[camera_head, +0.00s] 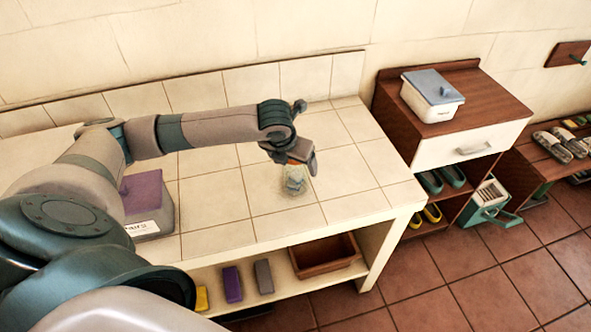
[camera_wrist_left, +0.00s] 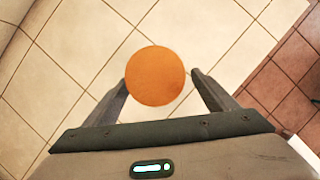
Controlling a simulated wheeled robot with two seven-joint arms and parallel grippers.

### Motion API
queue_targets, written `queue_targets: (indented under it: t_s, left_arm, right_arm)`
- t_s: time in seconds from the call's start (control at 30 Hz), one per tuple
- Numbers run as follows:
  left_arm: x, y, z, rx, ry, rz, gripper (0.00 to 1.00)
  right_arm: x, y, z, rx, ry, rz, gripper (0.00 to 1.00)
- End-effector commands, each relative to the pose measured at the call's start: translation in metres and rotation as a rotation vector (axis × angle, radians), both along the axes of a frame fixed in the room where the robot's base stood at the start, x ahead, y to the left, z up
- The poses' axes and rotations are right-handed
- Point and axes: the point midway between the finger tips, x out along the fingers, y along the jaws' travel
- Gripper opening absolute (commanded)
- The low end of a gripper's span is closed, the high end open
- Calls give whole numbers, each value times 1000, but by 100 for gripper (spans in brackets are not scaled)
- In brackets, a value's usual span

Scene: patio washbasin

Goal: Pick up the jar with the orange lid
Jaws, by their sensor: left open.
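The jar (camera_head: 295,184) stands on the tiled counter, with a clear body. Its orange lid (camera_wrist_left: 155,76) fills the middle of the left wrist view, seen from above. In the head view only a sliver of the lid shows under my gripper. My left gripper (camera_head: 302,168) is right above the jar, pointing down; in the left wrist view its two fingers (camera_wrist_left: 160,79) are open, one on each side of the lid. I cannot tell whether they touch it. My right gripper is not in view.
The tiled counter (camera_head: 235,218) is clear around the jar. A purple-lidded box (camera_head: 146,203) stands left, partly behind my arm. A brown tray (camera_head: 325,256) sits on the shelf below. A wooden cabinet (camera_head: 500,88) with a grey-lidded white container (camera_head: 431,102) stands right.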

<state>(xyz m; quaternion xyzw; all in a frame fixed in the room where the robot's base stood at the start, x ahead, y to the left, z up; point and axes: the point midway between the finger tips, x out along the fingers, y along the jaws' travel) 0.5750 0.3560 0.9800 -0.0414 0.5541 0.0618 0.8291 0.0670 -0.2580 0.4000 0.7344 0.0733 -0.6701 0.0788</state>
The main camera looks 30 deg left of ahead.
Motion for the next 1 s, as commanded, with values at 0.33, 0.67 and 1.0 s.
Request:
queue_targets:
  t_s: [0.33, 0.67, 1.0]
  left_arm:
    - [0, 0, -1, 1, 0, 0, 79]
    - [4, 3, -27, -1, 5, 2, 79]
    - [14, 5, -51, 1, 0, 0, 79]
  right_arm:
    - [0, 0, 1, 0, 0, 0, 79]
    - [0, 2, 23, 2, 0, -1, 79]
    - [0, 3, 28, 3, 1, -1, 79]
